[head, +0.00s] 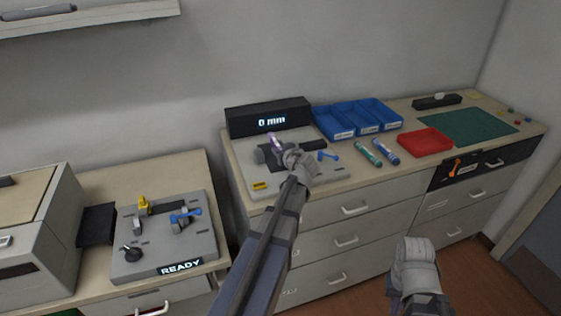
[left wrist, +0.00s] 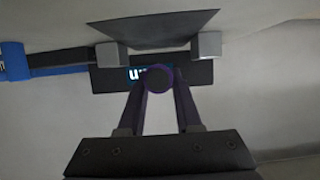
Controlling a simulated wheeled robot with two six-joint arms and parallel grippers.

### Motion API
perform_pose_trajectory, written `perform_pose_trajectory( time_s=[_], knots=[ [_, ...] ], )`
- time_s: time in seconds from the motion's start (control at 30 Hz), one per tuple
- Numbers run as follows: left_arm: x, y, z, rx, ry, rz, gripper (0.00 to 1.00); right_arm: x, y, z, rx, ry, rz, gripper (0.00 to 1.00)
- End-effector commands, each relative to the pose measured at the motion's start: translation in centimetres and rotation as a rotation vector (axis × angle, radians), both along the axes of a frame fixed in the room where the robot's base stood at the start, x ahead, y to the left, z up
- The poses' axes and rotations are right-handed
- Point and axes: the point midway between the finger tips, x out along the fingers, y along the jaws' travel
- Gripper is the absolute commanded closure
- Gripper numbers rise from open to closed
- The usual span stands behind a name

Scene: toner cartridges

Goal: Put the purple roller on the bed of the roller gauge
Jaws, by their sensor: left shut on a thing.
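The roller gauge (head: 330,177) is a grey plate with raised grey blocks, on the cabinet top. My left gripper (head: 286,150) is over it, shut on the purple roller (head: 273,139), whose upper end sticks out past the fingers. In the left wrist view, the roller's round end (left wrist: 158,78) shows between the two fingers, with two grey blocks (left wrist: 205,45) of the gauge beyond. The roller seems to be above the bed; whether it touches is unclear. My right gripper (head: 415,262) is low in front of the drawers; its fingers cannot be made out.
The black display (head: 240,125) behind the gauge reads 0 mm. A green roller (head: 368,153) and a blue-purple one (head: 385,151) lie right of it. Blue bins (head: 335,132), a red tray (head: 425,142) and a green mat (head: 470,133) stand farther right. Another grey fixture (head: 190,250) reads READY.

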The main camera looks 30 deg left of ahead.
Motion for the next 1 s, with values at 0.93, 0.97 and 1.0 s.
perform_pose_trajectory(
  time_s=[0.93,0.97,1.0],
  knots=[
    [0.0,0.0,-3.5,0.0,0.0,0.0,0.39,0.0,0.0,-3.5,0.0,0.0,0.0,1.0],
    [0.0,0.0,-3.5,0.0,0.0,0.0,0.37,0.0,0.0,-3.5,0.0,0.0,0.0,1.0],
    [0.0,0.0,-3.5,0.0,0.0,0.0,0.37,0.0,0.0,-3.5,0.0,0.0,0.0,1.0]
  ],
)
